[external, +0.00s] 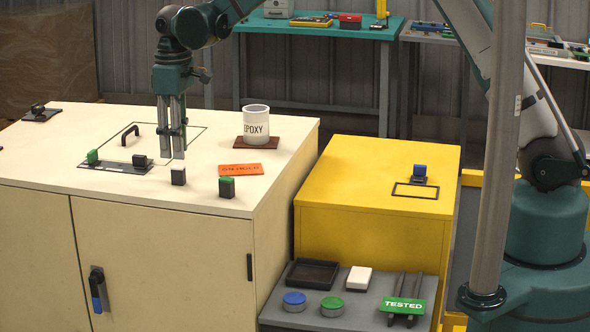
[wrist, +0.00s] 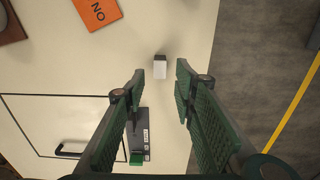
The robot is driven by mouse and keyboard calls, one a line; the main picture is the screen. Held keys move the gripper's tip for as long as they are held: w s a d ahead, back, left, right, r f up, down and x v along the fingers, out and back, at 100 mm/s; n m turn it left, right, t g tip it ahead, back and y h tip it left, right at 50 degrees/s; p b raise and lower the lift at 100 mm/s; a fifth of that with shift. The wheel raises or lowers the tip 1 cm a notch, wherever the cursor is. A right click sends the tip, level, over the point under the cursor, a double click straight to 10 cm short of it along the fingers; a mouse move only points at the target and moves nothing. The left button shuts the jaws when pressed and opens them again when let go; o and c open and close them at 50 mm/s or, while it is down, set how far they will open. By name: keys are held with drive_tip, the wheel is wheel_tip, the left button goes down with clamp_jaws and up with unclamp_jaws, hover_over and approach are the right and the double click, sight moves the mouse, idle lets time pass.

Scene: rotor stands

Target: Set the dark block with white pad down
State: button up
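The dark block with white pad (external: 178,177) stands on the cream cabinet top near its front edge, with its pale pad on top. It also shows in the wrist view (wrist: 160,69), just beyond my fingertips and in line with the gap between them. My gripper (external: 173,156) points down just above and behind the block in the external view. In the wrist view, my gripper (wrist: 159,73) has its fingers apart with nothing between them. I cannot tell exactly how far the fingertips are from the block.
A labelled dark plate (external: 112,168) carries a green-topped block (external: 92,157) and a small dark piece (external: 139,160). Another green-topped block (external: 227,187), an orange sign (external: 241,170) and an epoxy pot (external: 256,125) stand or lie to the right. A black handle (external: 130,131) rises behind.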

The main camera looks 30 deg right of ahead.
sight(180, 166)
drive_tip(key=shift+r, duration=2.55)
drive_tip(key=s+d+r+m+t, duration=0.2)
drive_tip(key=s+d+r, duration=0.65)
drive_tip(key=d, duration=0.35)
drive_tip(key=s+d+r+m+t, duration=0.1)
drive_tip(key=s+d+r+m, duration=0.1)
drive_tip(key=s+d+r, duration=0.8)
drive_tip(key=s+d+f+m+t, duration=0.2)
drive_tip(key=s+d, duration=0.7)
drive_tip(key=s, duration=0.1)
drive_tip(key=s+d+f+m+t, duration=0.2)
drive_tip(key=s+d+m, duration=0.1)
drive_tip(key=s+d, duration=0.6)
drive_tip(key=shift+s+d, duration=0.15)
drive_tip(key=shift+s, duration=0.55)
